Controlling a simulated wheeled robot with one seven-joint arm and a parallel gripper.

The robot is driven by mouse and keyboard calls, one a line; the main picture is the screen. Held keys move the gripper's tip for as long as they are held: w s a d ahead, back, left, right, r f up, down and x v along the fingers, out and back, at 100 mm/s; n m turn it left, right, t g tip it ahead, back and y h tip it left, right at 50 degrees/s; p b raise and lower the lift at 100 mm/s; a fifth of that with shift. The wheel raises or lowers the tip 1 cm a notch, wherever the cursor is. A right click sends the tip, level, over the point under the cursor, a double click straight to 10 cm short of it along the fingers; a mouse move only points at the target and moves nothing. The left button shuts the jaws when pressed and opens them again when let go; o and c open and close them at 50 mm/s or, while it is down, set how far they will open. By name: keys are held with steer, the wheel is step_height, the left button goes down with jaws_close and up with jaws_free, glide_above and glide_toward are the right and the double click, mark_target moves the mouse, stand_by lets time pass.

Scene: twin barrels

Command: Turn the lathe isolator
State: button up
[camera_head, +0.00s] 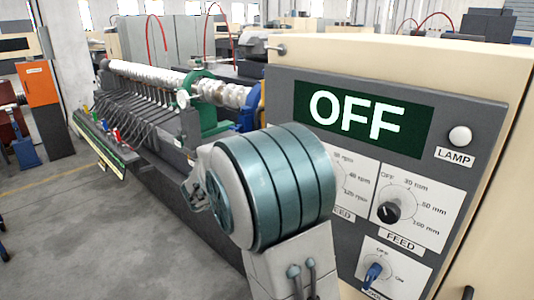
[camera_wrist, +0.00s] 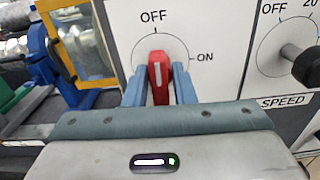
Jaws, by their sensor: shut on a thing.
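The red isolator knob (camera_wrist: 159,76) is in the middle of the wrist view, on a white plate marked OFF at the top and ON at the right. Its white mark stands close to upright, towards OFF. My gripper (camera_wrist: 159,90) has its two blue fingers shut on the knob, one on each side. The label under this knob is hidden by my gripper. In the head view my arm covers the knob, and the panel's display (camera_head: 370,115) reads OFF.
A black SPEED knob (camera_wrist: 306,66) sits close to the right of my gripper. The panel also carries a white lamp button (camera_head: 460,136), a black FEED knob (camera_head: 389,212) and a blue OFF/ON knob (camera_head: 373,275). The lathe (camera_head: 150,120) stretches back left beside open floor.

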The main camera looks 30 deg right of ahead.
steer(key=shift+f+n, duration=0.15)
steer(key=shift+n, duration=0.15)
steer(key=o, duration=0.8)
steer(key=b+v, duration=0.3)
steer(key=v, duration=1.1)
steer(key=shift+d, duration=0.1)
